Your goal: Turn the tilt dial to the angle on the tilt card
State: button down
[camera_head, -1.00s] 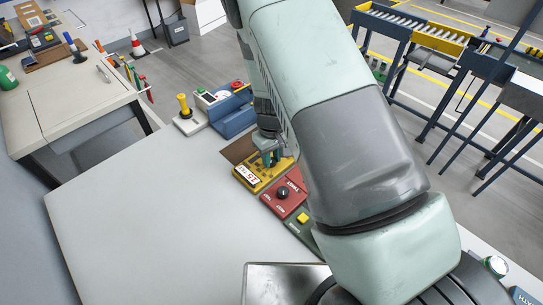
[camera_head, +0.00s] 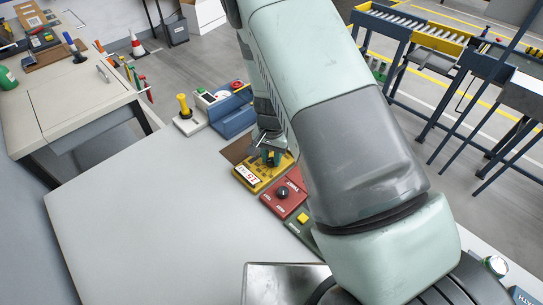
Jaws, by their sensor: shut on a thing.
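The yellow box (camera_head: 255,183) sits in the row of control boxes at the middle of the grey table. A white card with red characters (camera_head: 249,175) lies on its near left part; the characters look like 15, with smaller ones too small to read. My gripper (camera_head: 269,158) points down at the back of the yellow box's top. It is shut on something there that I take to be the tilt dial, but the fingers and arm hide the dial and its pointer.
A red box with a black knob (camera_head: 283,193) stands directly to the right front, then a dark green box with a yellow button (camera_head: 302,217). Behind are a blue box (camera_head: 233,116) and a yellow-handled lever (camera_head: 184,108). The table's left part (camera_head: 150,215) is clear.

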aim_at(272, 160)
jog(key=m, duration=0.4)
jog(key=shift+m, duration=0.4)
dwell(0.4)
jog(key=c, duration=0.9)
grip_release()
jog(key=shift+o, duration=0.2)
notch_tip(272, 160, up, 11)
jog(key=shift+f, duration=0.1)
